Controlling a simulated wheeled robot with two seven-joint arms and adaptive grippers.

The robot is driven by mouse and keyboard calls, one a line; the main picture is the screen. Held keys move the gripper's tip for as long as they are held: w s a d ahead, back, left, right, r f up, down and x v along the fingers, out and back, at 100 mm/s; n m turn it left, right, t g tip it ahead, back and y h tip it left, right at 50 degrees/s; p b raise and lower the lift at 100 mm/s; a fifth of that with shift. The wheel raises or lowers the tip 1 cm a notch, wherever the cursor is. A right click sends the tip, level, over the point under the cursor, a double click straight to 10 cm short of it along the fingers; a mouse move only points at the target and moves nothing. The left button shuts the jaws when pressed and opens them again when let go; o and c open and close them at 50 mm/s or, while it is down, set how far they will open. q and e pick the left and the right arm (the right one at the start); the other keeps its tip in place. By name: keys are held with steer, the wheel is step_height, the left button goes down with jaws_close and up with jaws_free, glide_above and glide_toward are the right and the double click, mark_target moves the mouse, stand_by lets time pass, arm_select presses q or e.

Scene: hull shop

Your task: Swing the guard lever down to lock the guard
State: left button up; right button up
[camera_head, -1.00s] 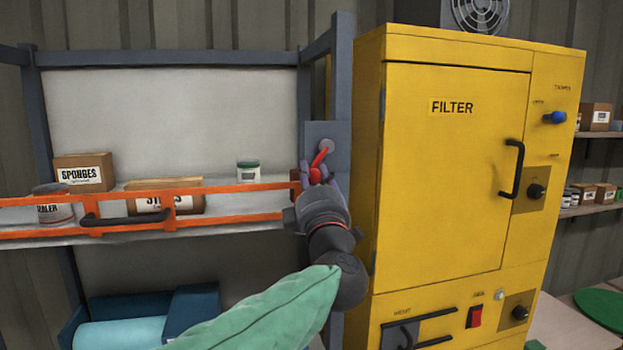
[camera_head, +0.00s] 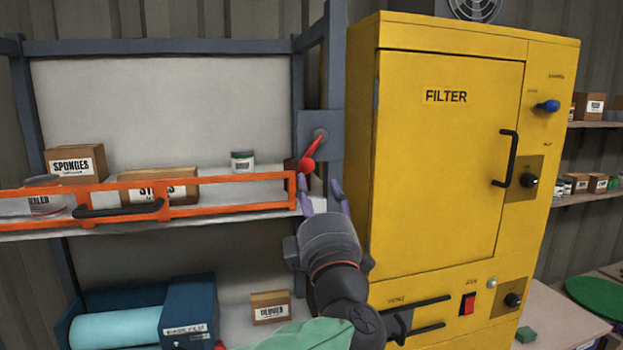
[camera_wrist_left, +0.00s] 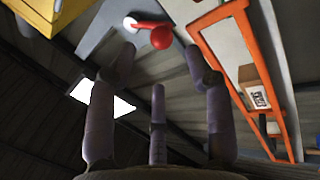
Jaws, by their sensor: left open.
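The red guard lever (camera_head: 312,151) hangs from a round grey pivot on a grey plate (camera_head: 330,122) on the rack's right post. It slants down to the left and ends in a red knob close to the right end of the orange guard (camera_head: 205,182). My left gripper (camera_head: 323,198) is open and empty, just below the knob and apart from it. In the left wrist view the red lever (camera_wrist_left: 150,32) shows beyond the spread purple fingers (camera_wrist_left: 158,75), with nothing between them. The orange guard (camera_wrist_left: 245,70) is at the right there. My right gripper is not in view.
The yellow filter cabinet (camera_head: 440,170) stands close to the right of the rack. Boxes of sponges (camera_head: 77,163) and other goods stand on the shelf behind the guard. A blue case (camera_head: 188,312) sits on the lower shelf.

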arm_select(q)
steer(key=v, duration=0.3)
steer(key=shift+s+f, duration=0.1)
steer(key=shift+s, duration=0.05)
steer(key=shift+d, duration=0.1)
